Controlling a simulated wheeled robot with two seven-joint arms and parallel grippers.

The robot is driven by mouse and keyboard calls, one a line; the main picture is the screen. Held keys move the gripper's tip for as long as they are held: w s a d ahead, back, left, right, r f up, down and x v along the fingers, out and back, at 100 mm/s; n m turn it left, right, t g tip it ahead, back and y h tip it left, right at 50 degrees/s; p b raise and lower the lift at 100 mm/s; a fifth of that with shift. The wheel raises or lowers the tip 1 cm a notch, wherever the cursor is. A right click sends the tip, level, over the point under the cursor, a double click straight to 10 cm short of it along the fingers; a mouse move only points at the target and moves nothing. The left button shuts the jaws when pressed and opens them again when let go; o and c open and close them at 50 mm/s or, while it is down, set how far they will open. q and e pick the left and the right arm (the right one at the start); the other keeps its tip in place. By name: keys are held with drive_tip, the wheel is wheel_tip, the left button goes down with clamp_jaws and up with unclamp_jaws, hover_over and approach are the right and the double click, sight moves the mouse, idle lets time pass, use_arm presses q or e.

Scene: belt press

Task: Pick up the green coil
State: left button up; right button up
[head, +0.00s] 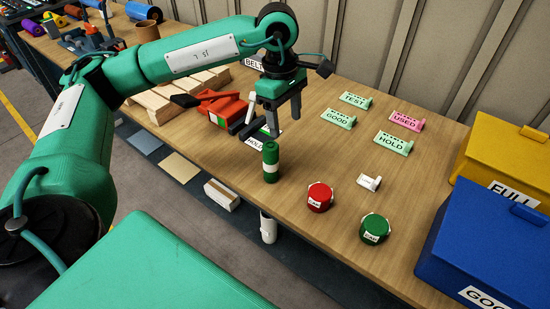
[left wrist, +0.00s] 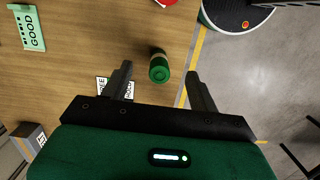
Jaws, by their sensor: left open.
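In the left wrist view the green coil (left wrist: 159,66) shows between the two spread fingers, with space on both sides and no visible contact. A round green piece (head: 375,229) with a white label lies farther right, beside a similar red piece (head: 320,196). My right gripper is not in view.
An orange-red tool (head: 222,107) and wooden blocks (head: 165,98) lie left of the gripper. Green signs (head: 338,119) and a pink sign (head: 405,121) stand behind. Yellow (head: 500,150) and blue (head: 470,245) boxes fill the right side. A white roll (head: 369,183) lies near the red piece.

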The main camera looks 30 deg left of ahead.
sight(271, 145)
use_arm(q)
drive_tip(key=shift+y, duration=0.7)
drive_tip(key=a+f, duration=0.1)
drive_tip(key=f, duration=0.1)
drive_tip(key=a+f, duration=0.1)
drive_tip(key=f, duration=0.1)
drive_tip(key=a+f+p, duration=0.1)
drive_tip(key=f, duration=0.1)
drive_tip(key=shift+w+a, duration=0.15)
drive_tip(key=shift+a, duration=0.05)
drive_tip(key=shift+f, duration=0.65)
drive_tip(key=f+p, duration=0.1)
drive_tip(key=f, duration=0.1)
drive_tip(key=f+p, duration=0.1)
drive_tip(key=f, duration=0.1)
drive_tip(key=shift+s+a, duration=0.15)
drive_tip(key=shift+s, duration=0.25)
drive_tip(key=shift+f, duration=0.6)
drive_tip(key=c, duration=1.2)
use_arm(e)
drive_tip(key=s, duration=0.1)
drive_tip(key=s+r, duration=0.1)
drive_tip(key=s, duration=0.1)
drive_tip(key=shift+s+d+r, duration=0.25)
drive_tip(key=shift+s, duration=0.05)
use_arm(q)
drive_tip(key=shift+w+r, duration=0.1)
drive_tip(key=shift+r, duration=0.05)
